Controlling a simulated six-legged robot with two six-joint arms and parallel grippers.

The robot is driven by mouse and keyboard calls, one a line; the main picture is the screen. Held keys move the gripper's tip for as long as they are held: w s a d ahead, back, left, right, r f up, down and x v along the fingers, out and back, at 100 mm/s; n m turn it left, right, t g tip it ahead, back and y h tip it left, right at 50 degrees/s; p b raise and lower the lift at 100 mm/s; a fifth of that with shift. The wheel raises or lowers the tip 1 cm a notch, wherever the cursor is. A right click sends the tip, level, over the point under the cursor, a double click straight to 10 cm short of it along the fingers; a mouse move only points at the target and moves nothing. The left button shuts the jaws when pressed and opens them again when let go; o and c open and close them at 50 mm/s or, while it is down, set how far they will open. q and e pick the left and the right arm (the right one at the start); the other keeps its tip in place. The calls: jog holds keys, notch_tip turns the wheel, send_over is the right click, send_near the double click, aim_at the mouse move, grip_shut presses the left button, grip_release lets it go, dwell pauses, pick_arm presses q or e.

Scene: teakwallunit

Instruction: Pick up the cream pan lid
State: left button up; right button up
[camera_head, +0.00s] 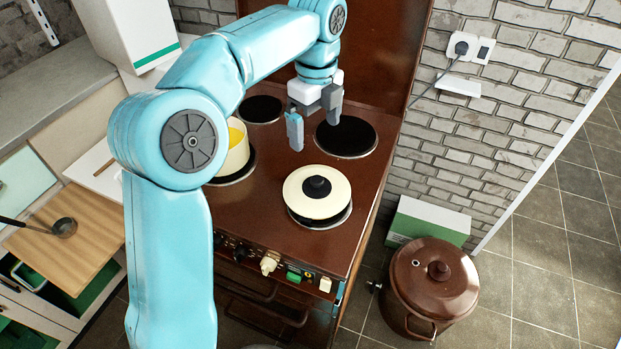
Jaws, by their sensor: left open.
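The cream pan lid (300,192) is round and pale with a black knob (317,187) at its centre. It lies on the front right burner of the brown stove (250,215), and I cannot tell whether a pan is beneath it. My left gripper (312,132) is open and empty, above and behind the lid, near the back right burner. Its fingers point down and are apart from the lid. My right gripper is not in view.
A cream pot (237,155) with yellow contents stands on the left of the stove, partly behind my left arm. A large brown lidded pot (433,285) and a green and white box (428,222) stand on the floor at right. A brick wall rises behind.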

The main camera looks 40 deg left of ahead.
pick_arm(q)
jog(key=b, duration=0.2)
send_over(317, 179)
jog(key=f, duration=1)
jog(key=shift+s, duration=0.3)
jog(key=shift+w+a+f, duration=0.1)
jog(key=shift+a+f, duration=0.05)
jog(key=shift+f, duration=0.55)
jog(key=f, duration=0.4)
jog(key=shift+w+d+f+p, duration=0.15)
jog(key=shift+d+f+p, duration=0.1)
jog(key=shift+p, duration=0.05)
jog(key=shift+a+f, duration=0.1)
jog(key=shift+f, duration=0.1)
jog(key=shift+r, duration=0.1)
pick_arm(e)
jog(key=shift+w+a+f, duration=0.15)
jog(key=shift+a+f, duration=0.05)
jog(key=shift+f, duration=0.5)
pick_arm(q)
jog(key=c, duration=1.1)
